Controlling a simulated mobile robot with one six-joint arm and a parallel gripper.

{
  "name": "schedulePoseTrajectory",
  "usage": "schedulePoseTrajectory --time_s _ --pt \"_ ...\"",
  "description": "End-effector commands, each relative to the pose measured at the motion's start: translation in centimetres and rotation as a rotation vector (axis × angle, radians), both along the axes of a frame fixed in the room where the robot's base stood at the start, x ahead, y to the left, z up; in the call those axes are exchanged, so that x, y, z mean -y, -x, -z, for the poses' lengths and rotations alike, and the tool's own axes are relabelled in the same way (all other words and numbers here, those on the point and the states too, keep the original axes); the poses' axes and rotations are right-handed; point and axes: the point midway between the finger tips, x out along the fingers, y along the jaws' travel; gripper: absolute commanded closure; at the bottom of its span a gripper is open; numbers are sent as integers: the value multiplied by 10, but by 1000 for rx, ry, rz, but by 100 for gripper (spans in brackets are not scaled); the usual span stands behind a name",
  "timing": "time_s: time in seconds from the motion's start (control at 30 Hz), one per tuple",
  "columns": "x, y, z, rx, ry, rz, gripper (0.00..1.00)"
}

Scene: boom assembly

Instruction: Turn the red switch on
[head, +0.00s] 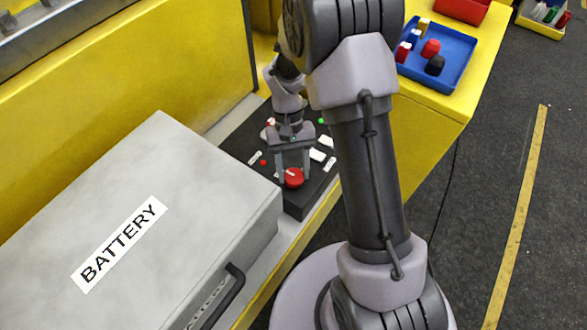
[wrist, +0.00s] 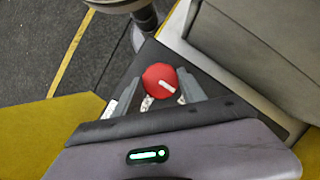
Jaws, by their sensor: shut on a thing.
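The red switch (head: 293,178) is a round red knob near the front corner of a dark control panel (head: 297,205). In the wrist view the red switch (wrist: 160,78) shows a white mark across its top, slanting down to the right. My gripper (head: 293,176) reaches down over the panel with one finger on each side of the switch. In the wrist view my gripper (wrist: 158,92) has its fingers on both sides of the knob, shut on it. The lower sides of the knob are partly hidden by the fingers.
A grey battery box (head: 130,220) with a handle stands left of the panel, close to my gripper. The panel also bears white labels, a small red light (head: 263,162) and a green light (head: 321,122). A blue tray (head: 455,55) with several small parts sits on the yellow surface.

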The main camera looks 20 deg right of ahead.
Motion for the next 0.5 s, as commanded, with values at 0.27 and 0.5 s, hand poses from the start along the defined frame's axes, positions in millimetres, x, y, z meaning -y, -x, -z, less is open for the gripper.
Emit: schedulePoseTrajectory --time_s 0.27,0.5 --pt "0 0 0 0 0 -1 30" --pt "0 0 0 0 0 0 30"
